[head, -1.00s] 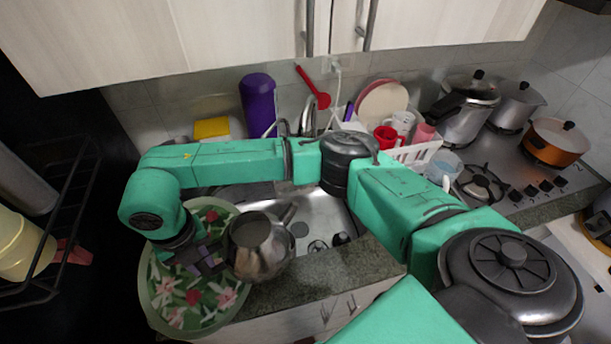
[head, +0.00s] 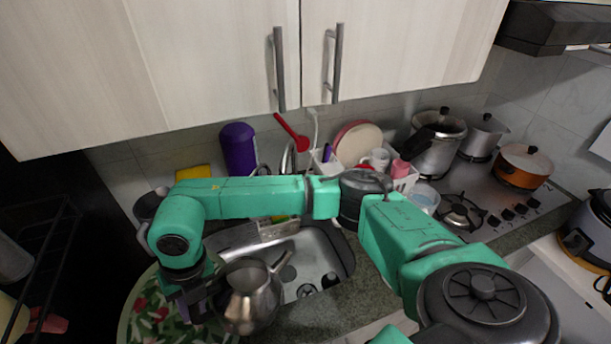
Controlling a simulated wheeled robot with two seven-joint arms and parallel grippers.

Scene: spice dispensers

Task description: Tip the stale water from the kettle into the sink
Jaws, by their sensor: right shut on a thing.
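The metal kettle (head: 249,298) is at the lower left of the head view, in front of the sink's near left edge. My right gripper (head: 208,303), on the arm crossing from the right, is shut on its left side. The kettle looks roughly upright, its spout pointing up and right toward the basin. No water is visible in or leaving it. The steel sink (head: 335,262) lies right of and behind the kettle, partly hidden by my arm. My left gripper is not in view.
A green floral tray (head: 143,318) lies under and left of the gripper. Behind the sink stand a purple bottle (head: 238,150) and a white dish rack (head: 403,182) with cups. The stove (head: 490,213) with pots is at right. Cabinets hang above.

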